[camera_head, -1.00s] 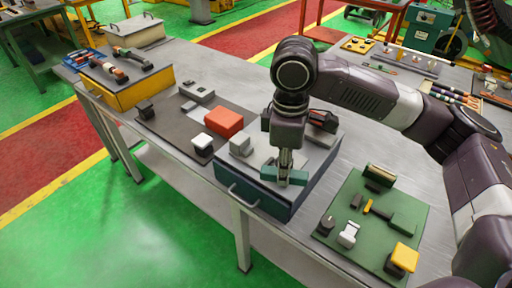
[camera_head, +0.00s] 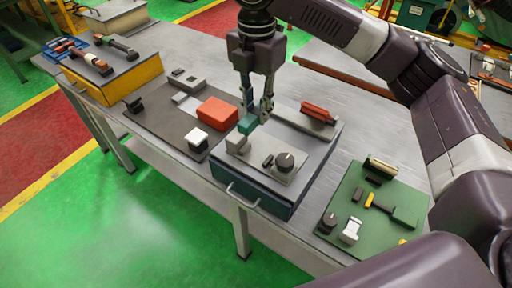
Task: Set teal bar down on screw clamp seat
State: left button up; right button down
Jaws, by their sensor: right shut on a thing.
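My right gripper (camera_head: 257,112) points down over the blue case (camera_head: 262,193), shut on the teal bar (camera_head: 247,124). The bar sits low behind a light grey block (camera_head: 238,144) on the case's grey top; whether it touches anything below cannot be told. On the same top, a grey plate with a round dark knob (camera_head: 285,162) looks like part of the screw clamp; the fingers and bar partly hide the area behind the block. My left gripper is not in view.
A red block (camera_head: 217,114) and a white-topped block (camera_head: 196,139) stand on the dark mat to the left. A red-handled tool (camera_head: 318,113) lies at the case's back right. A green board (camera_head: 382,203) with several parts lies to the right.

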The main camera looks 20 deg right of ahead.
aim_at(256, 111)
notch_tip(256, 111, down, 10)
jog(key=shift+r+p, duration=0.25)
jog(key=shift+p, duration=0.5)
jog(key=shift+w+f+p, duration=0.1)
jog(key=shift+f+p, duration=0.3)
jog(key=shift+f, duration=1.75)
jog(key=c, duration=2)
grip_release()
jog(key=shift+f, duration=0.1)
notch_tip(256, 111, up, 11)
jog(key=b, duration=0.3)
jog(key=shift+r, duration=0.65)
jog(key=shift+f, duration=0.1)
